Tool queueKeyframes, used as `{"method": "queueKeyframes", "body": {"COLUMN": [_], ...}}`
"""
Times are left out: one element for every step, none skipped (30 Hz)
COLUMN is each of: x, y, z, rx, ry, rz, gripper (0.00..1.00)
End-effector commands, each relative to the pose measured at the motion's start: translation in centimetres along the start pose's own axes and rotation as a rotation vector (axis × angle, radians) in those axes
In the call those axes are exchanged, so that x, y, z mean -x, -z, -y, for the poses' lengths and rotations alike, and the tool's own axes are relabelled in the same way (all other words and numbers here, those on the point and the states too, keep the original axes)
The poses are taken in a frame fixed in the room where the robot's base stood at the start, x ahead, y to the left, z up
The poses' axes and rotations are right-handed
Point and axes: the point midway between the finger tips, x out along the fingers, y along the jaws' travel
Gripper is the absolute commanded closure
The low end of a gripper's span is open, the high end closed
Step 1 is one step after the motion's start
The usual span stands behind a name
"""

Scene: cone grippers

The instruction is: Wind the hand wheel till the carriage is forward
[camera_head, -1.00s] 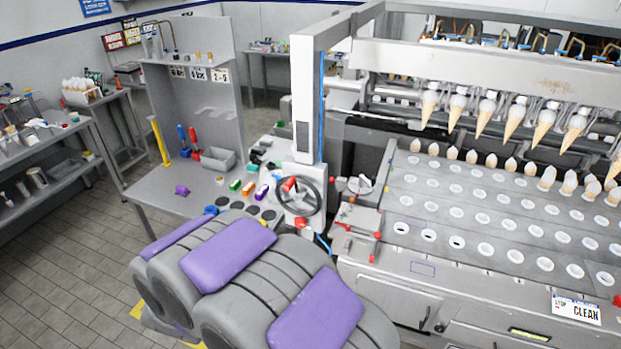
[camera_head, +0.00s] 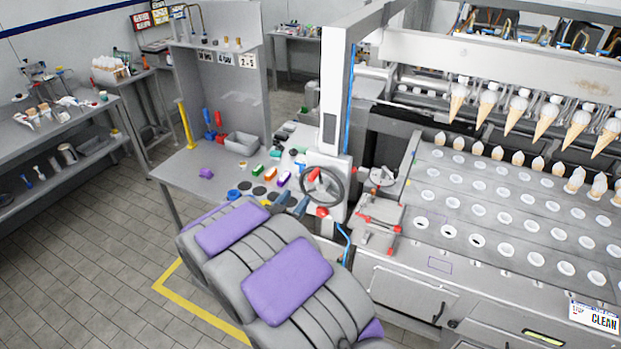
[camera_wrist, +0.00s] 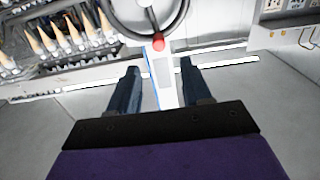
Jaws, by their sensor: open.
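The dark hand wheel (camera_head: 342,190) is on the front of a white column beside the cone machine. It has a red knob (camera_head: 314,175) on its upper left part. My gripper (camera_head: 291,202) is open and empty, just left of and below the wheel. In the wrist view, the two dark blue fingers of my gripper (camera_wrist: 160,70) are apart, pointing at the wheel (camera_wrist: 124,30). The red knob (camera_wrist: 157,42) shows between and beyond them, not touched. A row of gripped cones (camera_head: 519,110) hangs under a white crossbar (camera_head: 500,55), perhaps the carriage.
The perforated plate (camera_head: 450,190) lies right of the wheel, with cones standing along its back. A small red-handled fixture (camera_head: 380,222) sits close right of the wheel. A grey bench (camera_head: 180,165) with tools and coloured blocks stands left. Tiled floor at left is clear.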

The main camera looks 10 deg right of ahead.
Motion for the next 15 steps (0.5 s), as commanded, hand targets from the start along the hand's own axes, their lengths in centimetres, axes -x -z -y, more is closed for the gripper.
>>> {"method": "queueKeyframes", "body": {"x": [-0.9, -1.4, -2.1, -2.6, -3.1, -3.7, -4.2, -4.7, -5.4, -5.8, -6.3, -6.9, -7.3, -7.8, -8.2], "y": [0.1, 0.1, 0.1, 0.1, 0.1, 0.1, 0.0, 0.0, -0.1, 0.0, 0.0, 0.1, 0.1, 0.1, 0.2], "z": [-0.1, -0.1, -0.1, -0.1, -0.2, -0.2, -0.2, -0.2, -0.2, -0.2, -0.2, -0.2, -0.2, -0.2, -0.1], "rx": [0.0, 0.0, 0.0, 0.0, 0.0, 0.001, 0.002, 0.002, 0.002, 0.002, 0.001, -0.001, -0.001, -0.001, -0.002], "ry": [-0.004, -0.003, -0.003, -0.003, -0.004, -0.004, -0.004, -0.003, -0.003, -0.003, -0.003, -0.003, -0.003, -0.003, -0.002], "rz": [-0.002, -0.003, -0.004, -0.004, -0.004, -0.002, -0.001, 0.0, 0.0, 0.0, 0.0, -0.001, -0.002, -0.003, -0.004], "gripper": [0.51, 0.51, 0.51, 0.51, 0.51, 0.51, 0.51, 0.51, 0.51, 0.51, 0.51, 0.51, 0.51, 0.51, 0.51]}}
